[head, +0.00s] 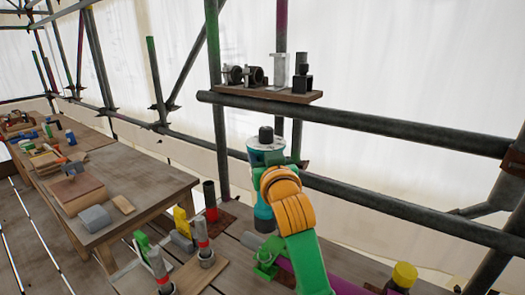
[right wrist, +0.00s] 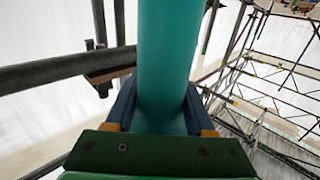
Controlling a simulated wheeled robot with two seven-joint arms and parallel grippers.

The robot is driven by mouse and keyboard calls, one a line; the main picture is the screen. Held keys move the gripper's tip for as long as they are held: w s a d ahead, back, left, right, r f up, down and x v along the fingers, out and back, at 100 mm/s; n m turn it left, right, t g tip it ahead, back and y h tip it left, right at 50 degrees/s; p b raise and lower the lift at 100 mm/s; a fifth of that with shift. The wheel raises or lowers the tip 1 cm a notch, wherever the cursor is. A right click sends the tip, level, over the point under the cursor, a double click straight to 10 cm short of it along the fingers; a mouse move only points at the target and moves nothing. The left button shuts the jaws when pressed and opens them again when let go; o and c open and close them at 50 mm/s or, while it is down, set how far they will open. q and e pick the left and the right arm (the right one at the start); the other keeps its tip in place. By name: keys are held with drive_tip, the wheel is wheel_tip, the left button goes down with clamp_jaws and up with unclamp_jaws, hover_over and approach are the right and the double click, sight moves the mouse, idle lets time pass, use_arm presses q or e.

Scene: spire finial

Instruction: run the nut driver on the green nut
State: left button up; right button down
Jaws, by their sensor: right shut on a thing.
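The nut driver (head: 264,215) is a thick teal cylinder with a pale collar and a black tip at its top. It stands roughly upright in front of the scaffold post. My right gripper (right wrist: 160,108) is shut around its teal body, with one finger on each side. In the head view my orange wrist hides the grip and the middle of the driver. The black tip is near the lower edge of the upper rail. I cannot make out the green nut for certain; a little green shows just right of the driver. My left gripper is out of view.
A small shelf (head: 262,92) with clamps and dark blocks sits above the upper rail (head: 400,133). A lower rail (head: 390,205) runs behind my right arm. Red-banded cylinders (head: 204,243) and a green clamp (head: 267,257) crowd the deck. A cluttered bench (head: 140,190) stands at left.

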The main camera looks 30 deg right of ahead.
wheel_tip(320, 180, down, 12)
drive_tip(key=b, duration=0.8)
drive_tip(key=shift+w+r, duration=0.2)
drive_tip(key=shift+w, duration=0.05)
drive_tip(key=shift+s+a+f, duration=0.15)
drive_tip(key=shift+a+f, duration=0.1)
drive_tip(key=shift+f, duration=0.1)
idle(1.6)
wheel_tip(320, 180, up, 8)
drive_tip(key=p, duration=0.7)
drive_tip(key=shift+d+f+p, duration=0.15)
drive_tip(key=shift+d+p, duration=0.1)
drive_tip(key=shift+p, duration=0.05)
